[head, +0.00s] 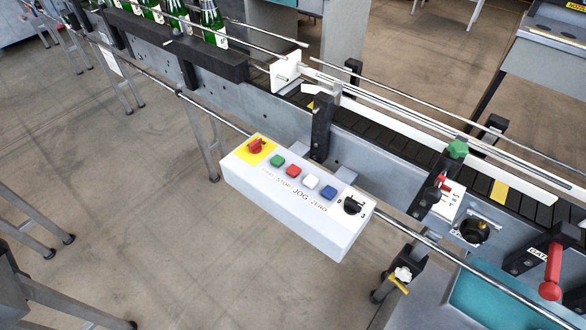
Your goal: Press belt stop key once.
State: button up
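A white control box (285,205) is mounted on the near side of the conveyor belt (400,150), in the middle of the head view. Printed labels run below the row; the one by the red key seems to read STOP. A red knob (256,146) on a yellow plate sits at the box's left end. A black rotary switch (352,205) sits at its right end. My gripper is not in view.
Green bottles (213,22) stand on the belt at the upper left. A metal rail (440,255) runs along the conveyor's near side. A red-handled lever (551,275) and a black knob (474,231) are at the right. The floor left of the box is open.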

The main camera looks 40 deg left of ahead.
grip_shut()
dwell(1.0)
